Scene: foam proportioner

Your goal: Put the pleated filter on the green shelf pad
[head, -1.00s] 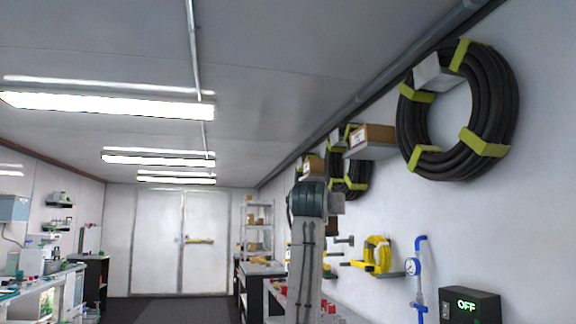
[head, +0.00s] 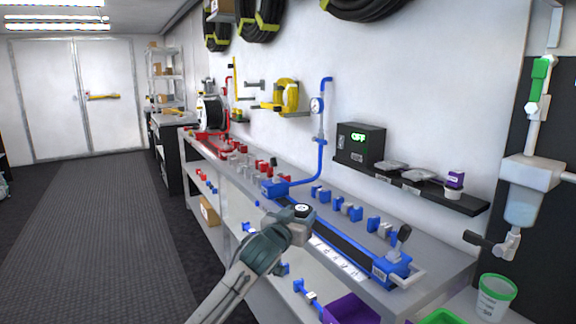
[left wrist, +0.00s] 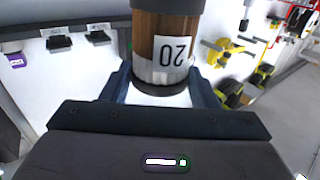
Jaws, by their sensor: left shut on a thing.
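In the left wrist view my left gripper (left wrist: 160,92) is shut on the pleated filter (left wrist: 160,45), a brown cylinder with dark end caps and a pale label reading 20. The filter's far end is cut off by the frame. In the head view my left gripper (head: 300,224) is in front of the workbench, and the filter is hard to make out there. No green shelf pad can be made out for certain. A green object (head: 442,317) shows at the bottom edge, mostly cut off. My right gripper is not in view.
The grey workbench (head: 440,262) carries blue and red fittings. A purple bin (head: 350,308), a green-rimmed cup (head: 494,297) and a clear-bowled housing (head: 522,205) are at right. The floor aisle at left is clear.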

